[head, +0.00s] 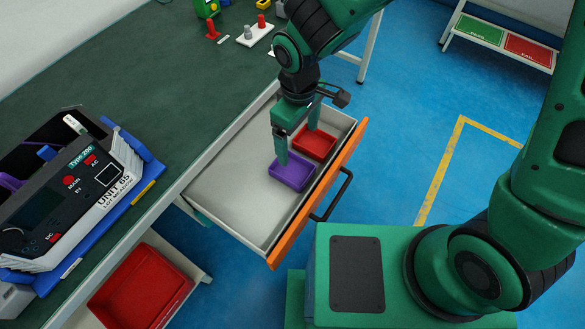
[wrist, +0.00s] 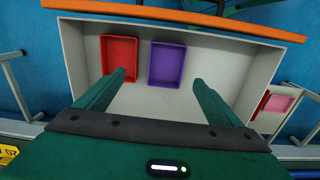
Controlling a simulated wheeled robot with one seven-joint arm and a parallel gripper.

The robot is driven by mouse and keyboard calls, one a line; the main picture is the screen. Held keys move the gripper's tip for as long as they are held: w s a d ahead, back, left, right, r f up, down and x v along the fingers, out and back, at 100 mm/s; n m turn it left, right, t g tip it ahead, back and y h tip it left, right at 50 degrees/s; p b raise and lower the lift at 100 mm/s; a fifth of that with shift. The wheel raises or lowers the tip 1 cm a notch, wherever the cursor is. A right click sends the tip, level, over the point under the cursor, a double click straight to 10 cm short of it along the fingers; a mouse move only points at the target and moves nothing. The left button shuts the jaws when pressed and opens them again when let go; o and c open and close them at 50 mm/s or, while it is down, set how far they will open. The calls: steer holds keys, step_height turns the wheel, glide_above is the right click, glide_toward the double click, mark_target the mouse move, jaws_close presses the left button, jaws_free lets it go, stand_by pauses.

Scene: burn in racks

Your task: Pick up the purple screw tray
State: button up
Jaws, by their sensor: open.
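The purple screw tray (head: 293,172) lies in the open drawer, near the drawer's orange front. It also shows in the wrist view (wrist: 168,64), beyond and between my fingertips. My gripper (head: 297,142) is open and empty above the drawer, fingers pointing down. In the wrist view my gripper (wrist: 158,80) has one finger near the red tray's lower right and the other right of the purple tray. In the head view one finger overlaps the purple tray's far left edge. I cannot tell whether it touches.
A red tray (head: 315,142) sits beside the purple one. The drawer (head: 228,180) has raised walls and an orange front (head: 325,190) with a black handle. A grey unit (head: 75,195) stands on the green bench. A red bin (head: 142,289) is below.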

steer(key=a, duration=0.1)
glide_toward(292, 172)
steer(key=shift+d+f, duration=0.1)
steer(key=shift+d, duration=0.1)
steer(key=shift+a+f, duration=0.15)
steer(key=shift+f, duration=2.35)
steer(key=c, duration=1.2)
steer(key=shift+c, duration=0.2)
steer(key=shift+r, duration=0.15)
